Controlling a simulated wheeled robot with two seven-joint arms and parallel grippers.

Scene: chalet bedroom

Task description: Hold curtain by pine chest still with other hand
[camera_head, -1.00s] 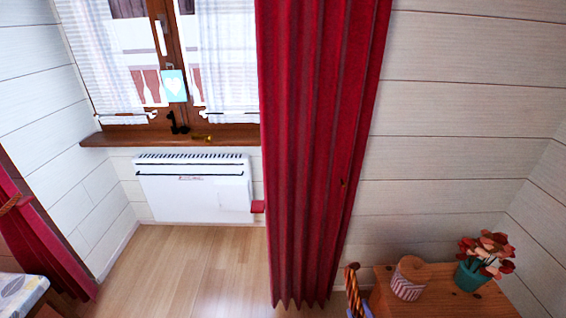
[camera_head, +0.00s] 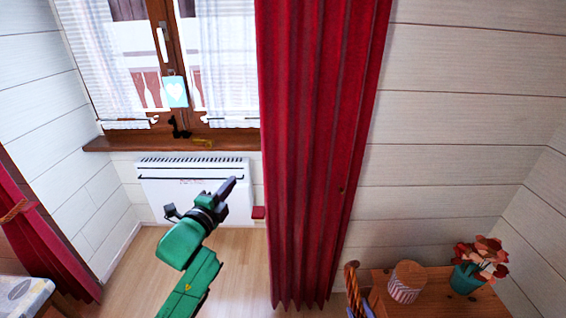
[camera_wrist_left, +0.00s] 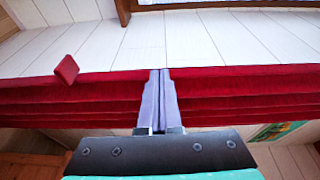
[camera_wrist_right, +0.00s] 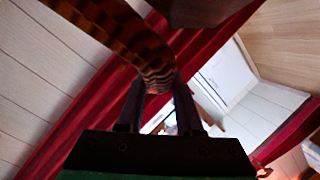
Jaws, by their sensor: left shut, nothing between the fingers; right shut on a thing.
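The long red curtain (camera_head: 310,150) hangs in the middle of the head view, left of the pine chest (camera_head: 425,300). My left gripper (camera_head: 229,188) is left of the curtain, fingers together and empty, pointing toward it. In the left wrist view the shut fingers (camera_wrist_left: 161,75) overlap the red curtain (camera_wrist_left: 70,100); I cannot tell if they touch it. A brown twisted rope tieback (camera_head: 352,285) stands beside the curtain's lower right edge. In the right wrist view my right gripper (camera_wrist_right: 160,90) is shut on this rope (camera_wrist_right: 125,25), with the curtain (camera_wrist_right: 95,105) behind.
A striped pot (camera_head: 405,288) and a teal flowerpot with red flowers (camera_head: 468,278) stand on the chest. A white radiator (camera_head: 165,190) is under the window sill (camera_head: 120,142). Another red curtain (camera_head: 45,235) hangs at far left. The floor (camera_head: 130,270) between is clear.

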